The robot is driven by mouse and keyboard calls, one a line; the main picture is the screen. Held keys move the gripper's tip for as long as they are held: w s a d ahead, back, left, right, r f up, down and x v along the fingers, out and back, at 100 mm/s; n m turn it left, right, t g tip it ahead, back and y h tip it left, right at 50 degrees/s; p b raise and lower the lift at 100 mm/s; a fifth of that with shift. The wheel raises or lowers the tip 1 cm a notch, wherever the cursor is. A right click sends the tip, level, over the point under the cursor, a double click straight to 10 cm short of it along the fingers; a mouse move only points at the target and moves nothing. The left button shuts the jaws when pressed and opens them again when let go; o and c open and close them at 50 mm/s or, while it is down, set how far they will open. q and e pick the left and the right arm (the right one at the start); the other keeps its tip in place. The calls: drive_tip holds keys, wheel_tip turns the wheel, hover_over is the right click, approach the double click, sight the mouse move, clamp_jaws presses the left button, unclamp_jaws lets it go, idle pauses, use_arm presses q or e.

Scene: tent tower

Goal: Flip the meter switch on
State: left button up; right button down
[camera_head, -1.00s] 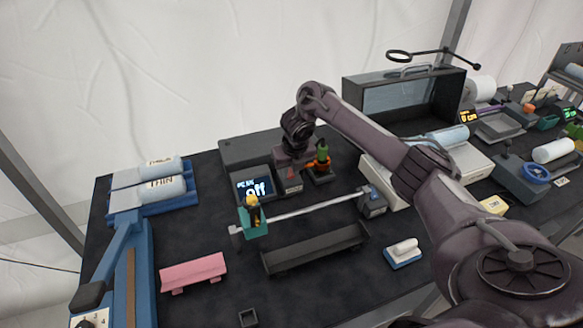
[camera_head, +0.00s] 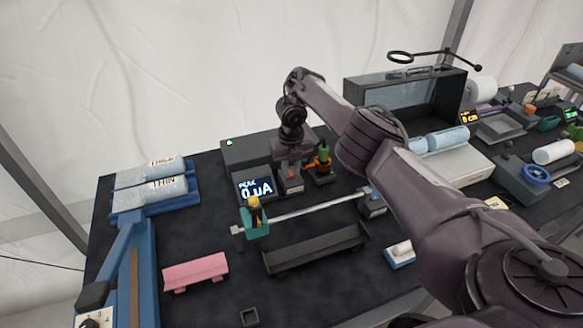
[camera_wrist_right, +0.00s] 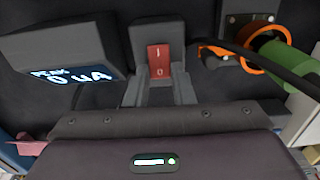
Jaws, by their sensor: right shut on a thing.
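The meter switch is a red rocker on a small grey box (camera_head: 291,188), also in the right wrist view (camera_wrist_right: 158,62), marked I and 0. A green light glows on the dark box (camera_head: 235,153) behind. My left gripper is not in view.
A green-and-orange part with a black cable (camera_wrist_right: 275,60) stands right beside the switch. A metal rail with a teal carriage (camera_head: 255,222) lies in front, then a dark trough (camera_head: 315,250).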

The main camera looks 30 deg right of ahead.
sight(291, 174)
drive_tip(key=c, duration=1.2)
unclamp_jaws()
drive_tip(key=shift+c, duration=0.2)
drive_tip(key=shift+r, duration=0.1)
wheel_tip(291, 174, up, 8)
drive_tip(key=p, duration=0.7)
drive_tip(key=shift+p, duration=0.35)
drive_tip(key=shift+f, duration=0.2)
